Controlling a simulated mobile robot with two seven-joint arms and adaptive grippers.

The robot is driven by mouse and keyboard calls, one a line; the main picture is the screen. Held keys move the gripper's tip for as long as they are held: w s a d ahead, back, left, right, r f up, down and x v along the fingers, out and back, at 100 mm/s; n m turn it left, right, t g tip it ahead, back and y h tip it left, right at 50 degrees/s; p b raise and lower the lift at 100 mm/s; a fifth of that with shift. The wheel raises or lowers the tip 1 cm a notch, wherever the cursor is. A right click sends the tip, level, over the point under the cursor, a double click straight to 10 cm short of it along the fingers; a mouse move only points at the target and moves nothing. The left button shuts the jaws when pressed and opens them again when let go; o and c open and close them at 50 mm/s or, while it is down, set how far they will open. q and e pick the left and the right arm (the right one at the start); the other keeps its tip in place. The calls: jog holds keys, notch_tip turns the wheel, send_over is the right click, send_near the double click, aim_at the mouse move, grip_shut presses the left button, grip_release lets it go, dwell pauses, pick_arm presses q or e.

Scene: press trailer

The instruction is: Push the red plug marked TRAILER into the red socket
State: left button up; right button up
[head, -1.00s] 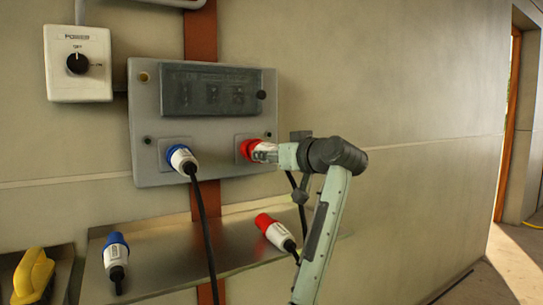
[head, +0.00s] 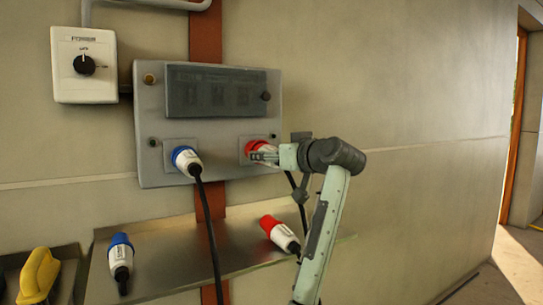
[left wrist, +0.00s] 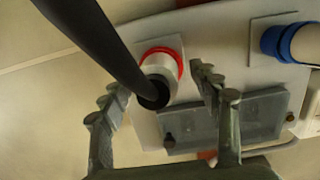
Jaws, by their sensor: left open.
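A plug with a white body (left wrist: 161,71) and a black cable is at the red socket (head: 257,145) on the grey panel, its nose out of sight inside a red ring. Its marking is not readable. My left gripper (head: 264,156) is at this plug. In the left wrist view its fingers (left wrist: 158,84) are apart on either side of the plug, with gaps showing. The cable crosses the near side of that view. A second red-and-white plug (head: 279,233) lies on the metal shelf below. My right gripper is not in view.
A blue plug (head: 185,160) with a hanging black cable is in the panel's left socket. Another blue plug (head: 120,258) lies on the shelf (head: 180,258). A white switch box (head: 85,88) is at upper left, a yellow handle (head: 38,275) at lower left. Right wall is clear.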

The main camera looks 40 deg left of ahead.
pick_arm(q)
jog(key=shift+d, duration=0.1)
jog(key=v, duration=1.1)
jog(key=shift+s+d, duration=0.25)
jog(key=shift+d, duration=0.1)
